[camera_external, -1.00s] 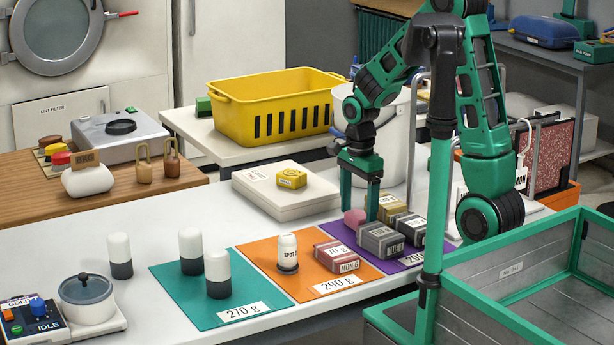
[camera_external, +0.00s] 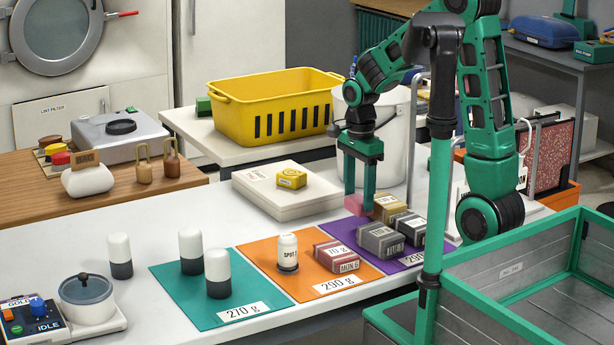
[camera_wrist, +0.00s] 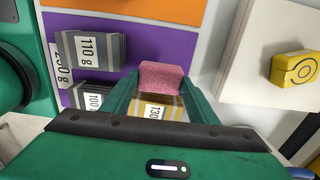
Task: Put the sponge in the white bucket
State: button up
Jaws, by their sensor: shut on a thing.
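The pink sponge (camera_external: 355,207) is between the fingertips of my gripper (camera_external: 359,203), just above the back edge of the purple mat. In the wrist view the sponge (camera_wrist: 165,76) spans the gap between the two green fingers, which are shut on it. Its contact with the mat cannot be told. The white bucket (camera_external: 398,135) stands behind my gripper, partly hidden by my arm; its inside is not visible. It is not recognizable in the wrist view.
Gold and grey labelled packs (camera_external: 380,238) stand close to my gripper on the purple mat (camera_external: 400,264). A white box (camera_external: 262,196) with a yellow tape measure (camera_external: 291,179) lies to the left. A yellow basket (camera_external: 270,105) stands behind. Bare white counter lies between box and mats.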

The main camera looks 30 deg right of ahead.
jog(key=s+a+r, duration=0.6)
jog(key=a+r, duration=0.1)
jog(key=a, duration=0.3)
notch_tip(320, 180, up, 19)
jog(key=m, duration=1.8)
send_over(382, 163)
jog(key=w+d, duration=0.4)
jog(key=w, duration=0.1)
jog(key=f, duration=2.9)
jog(key=shift+s+a+f, duration=0.1)
jog(key=shift+a+f, duration=0.1)
jog(key=shift+f, duration=0.2)
jog(key=o, duration=1.1)
jog(key=shift+f, duration=0.1)
